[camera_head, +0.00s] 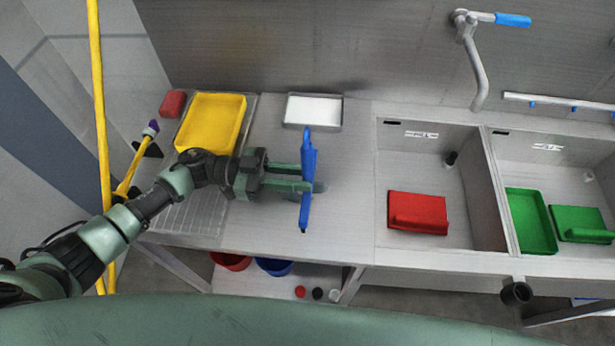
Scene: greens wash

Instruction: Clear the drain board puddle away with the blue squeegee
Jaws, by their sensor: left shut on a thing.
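My left gripper (304,178) reaches in from the left over the steel counter and is shut on the blue squeegee (308,150). The squeegee's long blue body runs roughly up and down the picture across the fingertips. I cannot tell whether it touches the counter. The ribbed drain board (190,217) is at the left end of the counter, partly hidden by my left arm. I cannot make out a puddle on it. My right gripper is not in view.
A yellow tray (212,122) sits at the drain board's far end, with a white tray (313,110) to its right. Right are a sink basin holding a red container (418,212) and another with green containers (531,221). A faucet (478,70) hangs above. Bare counter (345,190) lies beside the squeegee.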

